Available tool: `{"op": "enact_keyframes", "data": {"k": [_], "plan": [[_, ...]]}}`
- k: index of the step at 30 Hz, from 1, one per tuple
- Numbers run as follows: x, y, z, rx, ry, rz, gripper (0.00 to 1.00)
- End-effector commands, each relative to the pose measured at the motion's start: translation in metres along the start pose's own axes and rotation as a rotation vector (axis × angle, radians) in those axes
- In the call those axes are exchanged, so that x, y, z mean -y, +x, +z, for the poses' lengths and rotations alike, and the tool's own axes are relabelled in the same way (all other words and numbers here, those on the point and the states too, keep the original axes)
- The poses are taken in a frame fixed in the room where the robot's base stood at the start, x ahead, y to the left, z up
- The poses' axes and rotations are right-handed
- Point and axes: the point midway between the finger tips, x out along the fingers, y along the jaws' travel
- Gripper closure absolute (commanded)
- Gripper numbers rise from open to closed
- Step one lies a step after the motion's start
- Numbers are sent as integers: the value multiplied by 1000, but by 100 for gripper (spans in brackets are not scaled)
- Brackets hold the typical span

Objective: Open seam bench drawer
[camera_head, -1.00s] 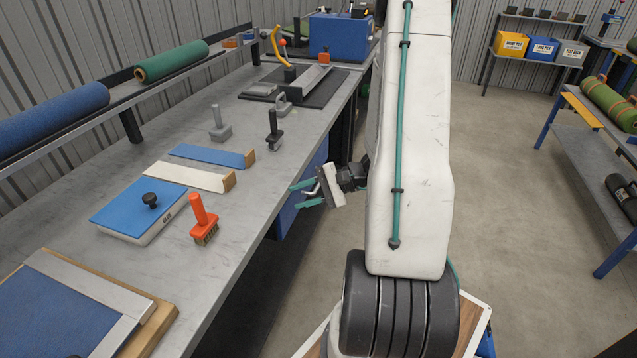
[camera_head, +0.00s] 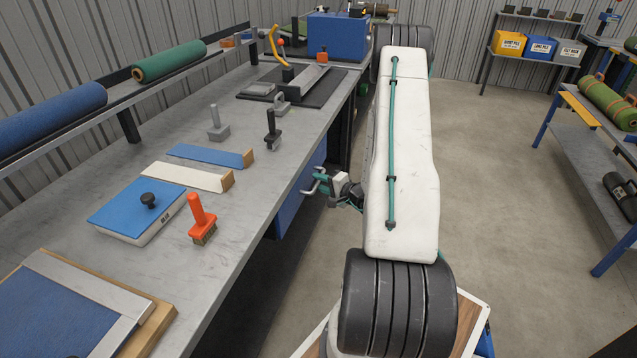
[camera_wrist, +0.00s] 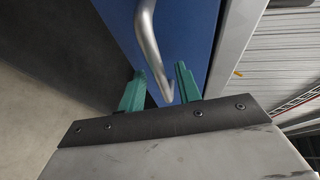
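The seam bench drawer is a blue front (camera_head: 296,197) under the right edge of the grey bench; it also fills the upper middle of the wrist view (camera_wrist: 190,40). Its bent silver bar handle (camera_wrist: 149,45) shows there, and small in the head view (camera_head: 312,188). My gripper (camera_head: 322,184) is at the handle, beside the bench. In the wrist view its two teal fingers (camera_wrist: 160,88) stand apart, with the handle's end between them and gaps on both sides. I cannot tell whether the drawer is out at all.
The bench top (camera_head: 250,215) holds a red-handled brush (camera_head: 202,218), a blue-topped pad (camera_head: 140,208), flat strips and hand tools. Clear concrete floor (camera_head: 490,200) lies right of my arm. A rack with turf rolls (camera_head: 610,105) stands at the far right.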

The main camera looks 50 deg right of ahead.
Motion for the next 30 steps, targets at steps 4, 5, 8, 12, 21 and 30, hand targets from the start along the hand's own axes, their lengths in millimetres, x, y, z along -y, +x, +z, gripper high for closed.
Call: {"op": "enact_keyframes", "data": {"k": [4,5,8,12,21,30], "plan": [[0,11,0,1,0,0,66],[0,12,0,1,0,0,66],[0,13,0,1,1,0,66],[0,13,0,0,1,0,66],[0,13,0,0,1,0,100],[-4,-8,-9,-4,2,1,100]]}}
